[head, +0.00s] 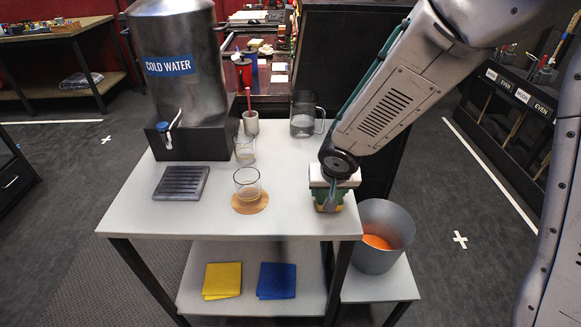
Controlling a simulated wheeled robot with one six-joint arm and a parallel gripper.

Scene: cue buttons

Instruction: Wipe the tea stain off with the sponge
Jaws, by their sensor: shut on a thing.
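My gripper (334,184) points down over the right front corner of the white cart top (285,222). It is shut on a yellow and green sponge (327,206), which is at or just above the surface; I cannot tell whether it touches. No tea stain shows clearly; the area under the sponge and gripper is hidden. A round brown patch, perhaps a coaster (250,208), lies under a glass (247,185) at the middle front.
A cold water dispenser (180,60) stands at the back left, with a dark drip tray (181,183) in front. A second glass (244,149), a cup (251,123) and a glass jug (303,118) stand behind. Yellow (222,280) and blue cloths (276,280) lie below. A grey bin (378,252) stands right.

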